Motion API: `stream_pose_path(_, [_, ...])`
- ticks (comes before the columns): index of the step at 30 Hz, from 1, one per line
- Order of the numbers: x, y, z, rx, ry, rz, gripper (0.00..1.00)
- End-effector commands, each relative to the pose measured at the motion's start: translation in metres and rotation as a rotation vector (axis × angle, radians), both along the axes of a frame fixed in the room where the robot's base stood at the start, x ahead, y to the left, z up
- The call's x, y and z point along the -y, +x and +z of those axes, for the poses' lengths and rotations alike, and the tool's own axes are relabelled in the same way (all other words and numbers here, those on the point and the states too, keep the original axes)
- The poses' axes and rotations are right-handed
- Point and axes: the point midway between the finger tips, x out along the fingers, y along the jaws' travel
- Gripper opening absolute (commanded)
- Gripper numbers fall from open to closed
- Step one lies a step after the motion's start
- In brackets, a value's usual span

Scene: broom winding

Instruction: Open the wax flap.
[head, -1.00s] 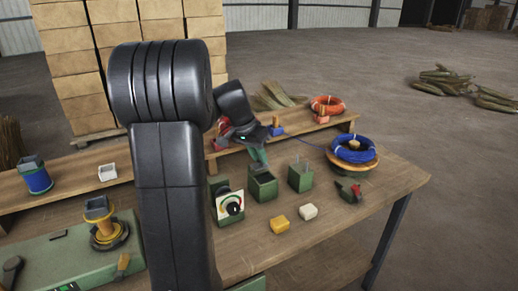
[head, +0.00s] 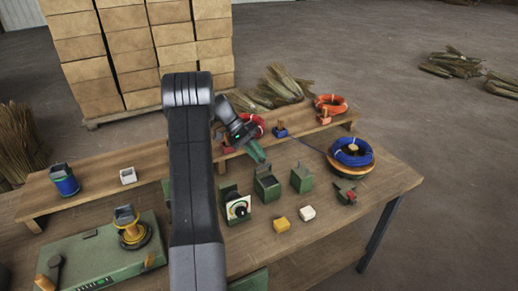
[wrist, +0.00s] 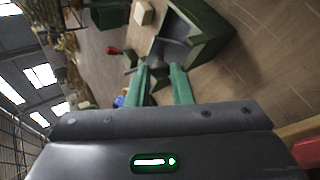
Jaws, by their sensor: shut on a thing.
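A green box (head: 267,188) stands on the bench, with a grey flap at its top that looks raised at the back. My gripper (head: 260,157) is right above it, pointing down. In the wrist view the green box (wrist: 205,35) and its grey flap (wrist: 170,53) lie just beyond my green fingertips (wrist: 160,84). The fingers are shut on a small part at the flap's edge; the contact itself is mostly hidden. I see no label that names the wax flap.
Similar green boxes stand left (head: 229,192) and right (head: 302,178), with a dial panel (head: 238,208) in front of the left one. Yellow (head: 281,225) and white (head: 308,213) blocks lie in front. A blue coil (head: 352,152) sits at right.

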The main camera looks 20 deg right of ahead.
Motion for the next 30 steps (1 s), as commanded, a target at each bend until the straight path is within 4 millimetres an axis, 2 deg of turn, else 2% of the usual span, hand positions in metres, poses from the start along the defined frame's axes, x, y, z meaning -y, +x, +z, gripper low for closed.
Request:
stream_pose_path(9, [-0.0004, 0.0060, -0.0021, -0.102, -0.008, 0.001, 0.00])
stream_pose_path(24, [-0.0003, 0.0067, -0.0028, -0.116, -0.010, 0.002, 0.00])
stream_pose_path(25, [-0.0003, 0.0067, -0.0028, -0.116, -0.010, 0.002, 0.25])
stream_pose_path(27, [-0.0003, 0.0066, -0.0028, -0.116, -0.010, 0.002, 0.39])
stream_pose_path(30, [-0.0003, 0.0065, -0.0028, -0.116, -0.010, 0.002, 0.41])
